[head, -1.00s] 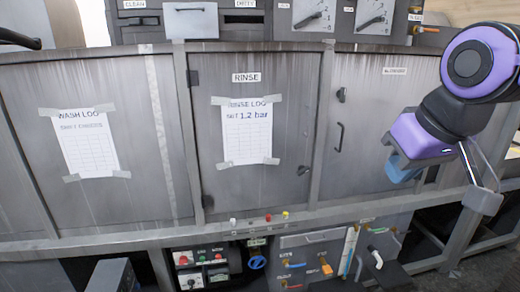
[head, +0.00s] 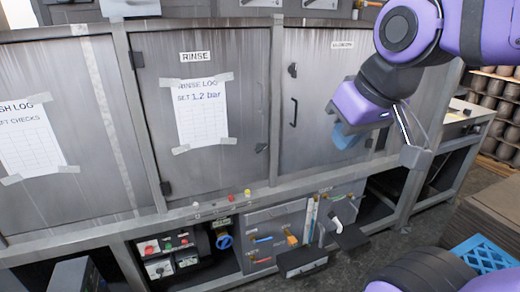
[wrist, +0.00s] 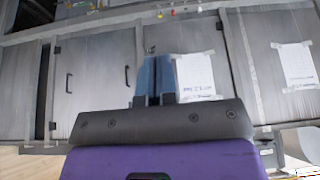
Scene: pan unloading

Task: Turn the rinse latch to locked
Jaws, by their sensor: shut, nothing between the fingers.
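The rinse door (head: 215,125) is a streaked grey steel panel with a RINSE label (head: 196,57) and a taped rinse log sheet (head: 203,112). The rinse latch (head: 261,147) is a small dark lever at the door's right edge. It is too small to read whether it is locked. In the wrist view the latch (wrist: 151,48) shows just beyond my fingertips, apart from them in depth as far as I can tell. My gripper (head: 345,137) is shut and empty, in front of the panel right of the rinse door. Its blue fingers (wrist: 153,78) lie together in the wrist view.
The right-hand door has a black bar handle (head: 294,110). A rail with small coloured buttons (head: 230,196) runs below the doors. Valves and a control box (head: 167,257) sit under it. A blue crate (head: 483,254) stands at the lower right. Floor shows at the right.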

